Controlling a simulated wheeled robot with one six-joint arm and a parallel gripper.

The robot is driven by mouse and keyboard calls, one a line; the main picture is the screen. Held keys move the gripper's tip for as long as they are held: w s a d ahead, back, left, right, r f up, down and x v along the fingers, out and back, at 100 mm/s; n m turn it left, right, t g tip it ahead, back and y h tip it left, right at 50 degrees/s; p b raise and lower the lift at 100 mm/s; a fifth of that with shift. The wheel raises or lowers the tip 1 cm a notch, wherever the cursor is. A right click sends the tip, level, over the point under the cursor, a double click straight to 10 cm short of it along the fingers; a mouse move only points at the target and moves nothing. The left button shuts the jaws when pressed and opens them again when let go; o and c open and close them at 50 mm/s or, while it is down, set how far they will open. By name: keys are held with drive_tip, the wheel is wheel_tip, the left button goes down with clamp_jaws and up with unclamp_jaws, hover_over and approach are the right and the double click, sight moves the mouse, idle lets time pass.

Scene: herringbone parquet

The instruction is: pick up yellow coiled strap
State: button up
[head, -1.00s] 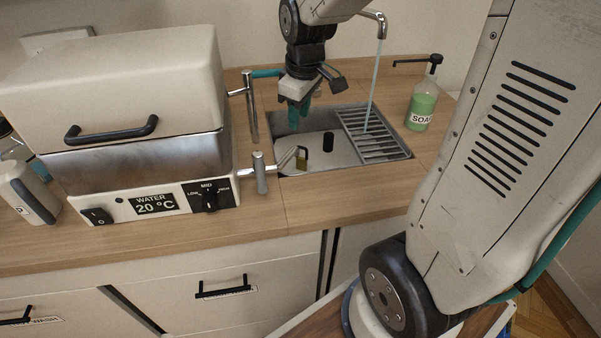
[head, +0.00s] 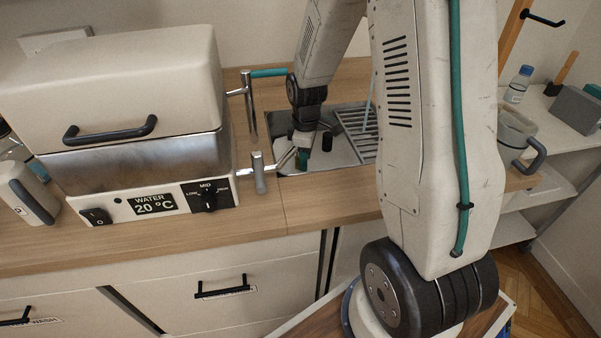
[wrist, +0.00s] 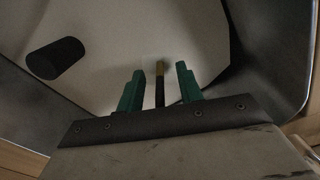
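The yellow coiled strap (wrist: 160,70) shows in the wrist view as a narrow yellow and black piece, seen nearly edge-on. It lies on the pale surface inside the sink. My gripper (wrist: 160,88) is open, with one green finger on each side of the strap and visible gaps to both. In the head view my gripper (head: 303,160) is down in the front left part of the sink (head: 345,166), and it hides the strap there.
A black cylinder (wrist: 55,58) stands left of my gripper in the wrist view. A metal drying rack (head: 358,130) covers the sink's right side. The water bath (head: 135,165) and its lever taps (head: 259,172) are close on the left.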

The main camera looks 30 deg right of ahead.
drive_tip(key=shift+f, duration=0.7)
clamp_jaws()
drive_tip(key=shift+r, duration=0.1)
